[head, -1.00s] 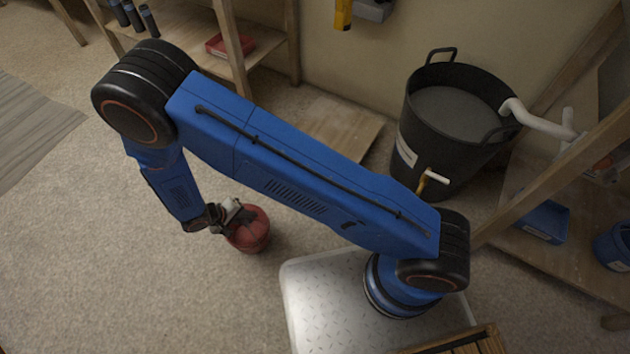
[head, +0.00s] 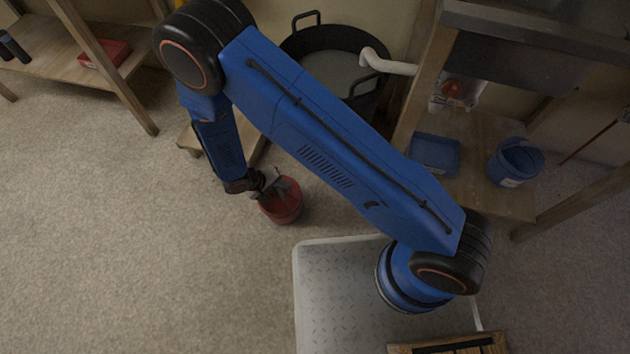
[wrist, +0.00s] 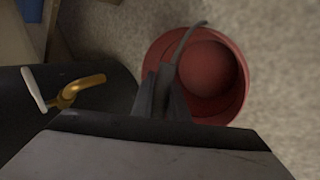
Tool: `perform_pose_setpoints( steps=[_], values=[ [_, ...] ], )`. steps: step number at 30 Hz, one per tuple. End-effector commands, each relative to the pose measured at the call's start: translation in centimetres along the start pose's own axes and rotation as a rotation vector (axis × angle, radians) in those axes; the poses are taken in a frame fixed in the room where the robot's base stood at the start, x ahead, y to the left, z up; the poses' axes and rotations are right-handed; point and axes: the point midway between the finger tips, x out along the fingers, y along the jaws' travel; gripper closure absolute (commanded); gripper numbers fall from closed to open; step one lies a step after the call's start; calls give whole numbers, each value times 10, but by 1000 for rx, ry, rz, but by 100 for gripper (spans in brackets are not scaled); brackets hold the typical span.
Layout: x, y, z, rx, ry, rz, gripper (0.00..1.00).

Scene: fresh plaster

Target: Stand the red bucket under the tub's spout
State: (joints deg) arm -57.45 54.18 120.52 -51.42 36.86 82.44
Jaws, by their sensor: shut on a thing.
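The red bucket (head: 283,204) hangs by its handle from my gripper (head: 266,186). In the wrist view my gripper (wrist: 168,98) is shut on the dark upright handle, and the bucket (wrist: 238,85) shows an empty red inside. I cannot tell how far its base is from the floor. The black tub (head: 342,38) stands behind my arm, which covers much of it in the head view. In the wrist view the tub (wrist: 112,75) is at left, with the brass spout (wrist: 78,90) and its white lever (wrist: 34,90). The bucket is to the right of the spout, apart from it.
A wooden shelf with a blue tray (head: 435,153) and blue bucket (head: 515,162) stands at right. A white pipe (head: 388,66) runs into the tub. Another shelf holds a red tray (head: 104,54) at upper left. The floor at left is clear.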

Motion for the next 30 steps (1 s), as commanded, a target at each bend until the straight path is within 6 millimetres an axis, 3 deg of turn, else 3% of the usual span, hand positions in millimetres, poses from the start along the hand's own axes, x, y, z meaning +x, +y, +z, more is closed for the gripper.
perform_pose_setpoints(
  steps=[9, 15, 22, 30],
  values=[
    [39, 59, 0, 3, -2, 0, 100],
    [58, 88, 0, 2, -1, -1, 100],
    [67, 98, 0, 0, 0, -1, 100],
    [89, 83, 0, -1, 0, 0, 100]
  ],
)
